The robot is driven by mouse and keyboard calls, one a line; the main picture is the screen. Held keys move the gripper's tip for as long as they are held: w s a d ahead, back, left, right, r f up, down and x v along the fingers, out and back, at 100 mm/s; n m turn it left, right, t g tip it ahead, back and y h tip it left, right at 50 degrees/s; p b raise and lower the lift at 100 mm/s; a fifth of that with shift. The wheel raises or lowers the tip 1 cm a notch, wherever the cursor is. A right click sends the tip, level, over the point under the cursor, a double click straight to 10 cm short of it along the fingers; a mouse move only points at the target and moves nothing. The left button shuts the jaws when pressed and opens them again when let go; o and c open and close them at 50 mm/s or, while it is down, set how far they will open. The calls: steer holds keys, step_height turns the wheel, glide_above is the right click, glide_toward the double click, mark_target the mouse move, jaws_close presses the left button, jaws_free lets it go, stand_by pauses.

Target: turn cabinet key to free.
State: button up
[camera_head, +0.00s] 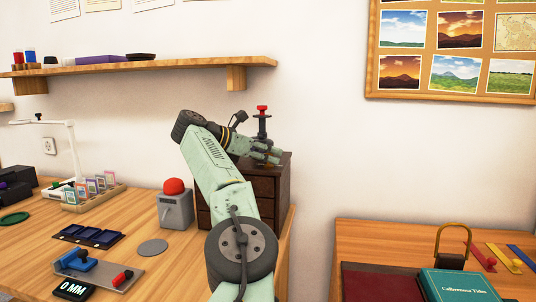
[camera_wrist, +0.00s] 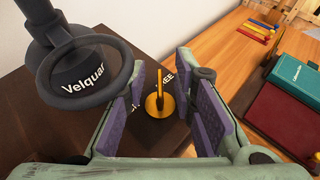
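The cabinet is a dark brown box with drawers (camera_head: 265,188) on the left table, and its dark top fills the middle of the wrist view (camera_wrist: 60,138). A yellow key (camera_wrist: 158,104) stands upright on a round yellow base on that top. White lettering is beside it; "FREE" is readable to its upper right, and other letters are partly hidden. My gripper (camera_wrist: 170,103) is open, its purple pads on either side of the key with gaps visible. In the head view my gripper (camera_head: 268,156) is over the cabinet top, and the key is hidden.
A dark ringed object marked "Velquar" (camera_wrist: 85,70) stands close left of my gripper; a red-knobbed post (camera_head: 262,120) rises behind my gripper. A grey box with a red button (camera_head: 175,205) stands left of the cabinet. A shelf (camera_head: 140,68) hangs above. A teal book (camera_head: 455,285) lies right.

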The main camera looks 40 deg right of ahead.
steer(key=v, duration=1.2)
stand_by(0.3)
